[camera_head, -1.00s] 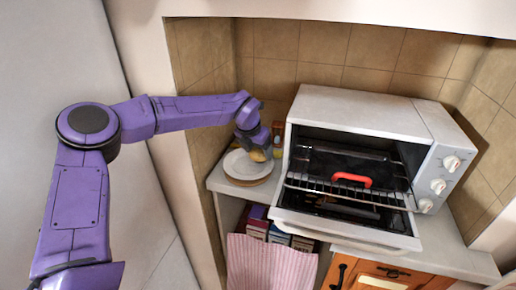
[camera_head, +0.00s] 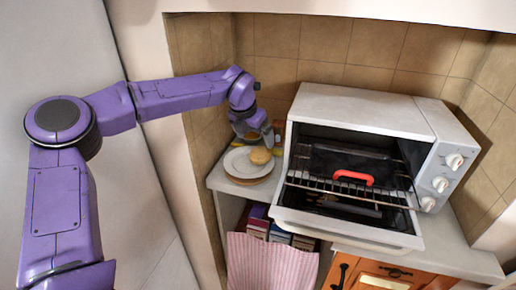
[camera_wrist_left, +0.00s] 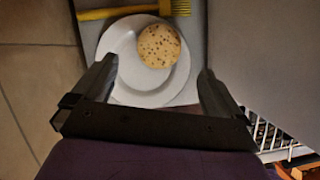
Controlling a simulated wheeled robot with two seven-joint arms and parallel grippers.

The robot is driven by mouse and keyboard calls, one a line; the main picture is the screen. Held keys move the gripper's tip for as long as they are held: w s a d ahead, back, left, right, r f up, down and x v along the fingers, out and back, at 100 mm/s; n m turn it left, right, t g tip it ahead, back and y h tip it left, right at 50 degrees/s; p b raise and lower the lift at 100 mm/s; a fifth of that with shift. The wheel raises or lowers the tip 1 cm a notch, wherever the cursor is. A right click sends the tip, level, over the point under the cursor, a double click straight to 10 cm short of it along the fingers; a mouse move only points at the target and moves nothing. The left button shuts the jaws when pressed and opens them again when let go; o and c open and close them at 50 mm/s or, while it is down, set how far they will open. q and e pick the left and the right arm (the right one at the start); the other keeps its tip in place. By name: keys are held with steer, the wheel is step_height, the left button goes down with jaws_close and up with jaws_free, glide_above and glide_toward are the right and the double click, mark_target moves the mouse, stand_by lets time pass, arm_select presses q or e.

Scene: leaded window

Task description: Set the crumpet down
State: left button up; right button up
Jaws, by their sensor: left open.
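The crumpet (camera_head: 260,156) is round and golden and lies flat on the white plate (camera_head: 238,168), toward the plate's right side. In the left wrist view the crumpet (camera_wrist_left: 159,46) shows its holed top, and the plate (camera_wrist_left: 128,80) lies around and under it. My left gripper (camera_head: 257,138) is just behind and above the crumpet, apart from it. In the left wrist view its two fingers (camera_wrist_left: 157,80) are spread wide with nothing between them in their grip. My right gripper is not seen.
A white toaster oven (camera_head: 360,110) stands open to the right, with a red-handled item (camera_head: 352,178) on its rack. A yellow brush (camera_wrist_left: 135,11) lies behind the plate. A pink striped cloth (camera_head: 268,262) hangs below the counter. The tiled wall is close behind.

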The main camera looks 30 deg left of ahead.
arm_select(q)
steer(key=v, duration=0.5)
steer(key=shift+r, duration=0.2)
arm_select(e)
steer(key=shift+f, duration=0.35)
